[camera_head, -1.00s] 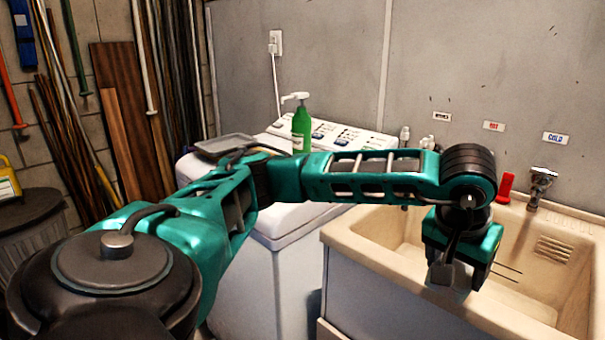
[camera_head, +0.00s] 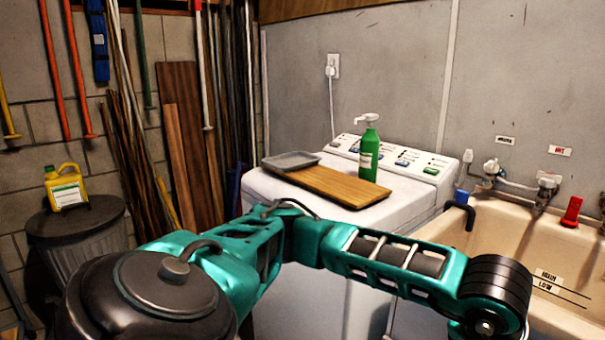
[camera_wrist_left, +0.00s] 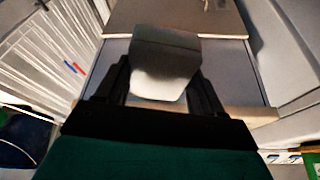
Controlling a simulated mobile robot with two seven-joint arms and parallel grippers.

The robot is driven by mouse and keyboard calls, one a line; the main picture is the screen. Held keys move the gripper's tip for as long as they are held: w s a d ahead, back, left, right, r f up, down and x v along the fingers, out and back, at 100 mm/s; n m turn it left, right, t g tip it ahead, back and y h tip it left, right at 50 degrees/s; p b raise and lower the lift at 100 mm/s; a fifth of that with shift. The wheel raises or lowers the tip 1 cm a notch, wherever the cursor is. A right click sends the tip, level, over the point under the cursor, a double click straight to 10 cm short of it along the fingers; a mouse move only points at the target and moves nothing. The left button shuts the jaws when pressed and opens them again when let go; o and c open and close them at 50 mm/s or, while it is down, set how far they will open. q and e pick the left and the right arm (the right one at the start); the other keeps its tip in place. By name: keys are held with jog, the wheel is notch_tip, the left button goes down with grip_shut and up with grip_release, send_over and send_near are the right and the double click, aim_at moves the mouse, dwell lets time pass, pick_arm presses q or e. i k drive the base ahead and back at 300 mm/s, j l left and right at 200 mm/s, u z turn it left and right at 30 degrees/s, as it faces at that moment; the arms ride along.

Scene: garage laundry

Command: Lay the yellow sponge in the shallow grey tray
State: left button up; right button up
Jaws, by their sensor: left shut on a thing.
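The shallow grey tray (camera_head: 291,160) lies on the white washing machine's top, at the left end of a wooden board. It looks empty. I cannot tell what this thing is. I see nothing that is clearly a yellow sponge. My right gripper is not in view.
The wooden board (camera_head: 327,185) lies on the washing machine (camera_head: 372,212). A green pump bottle (camera_head: 368,155) stands behind the board. The beige sink (camera_head: 555,255) with a red object (camera_head: 572,211) is at the right. A yellow jug (camera_head: 65,187) stands on a dark bin (camera_head: 75,222) at left.

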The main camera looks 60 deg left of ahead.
aim_at(292, 162)
jog(key=j+u, duration=0.45)
jog(key=j, duration=1.1)
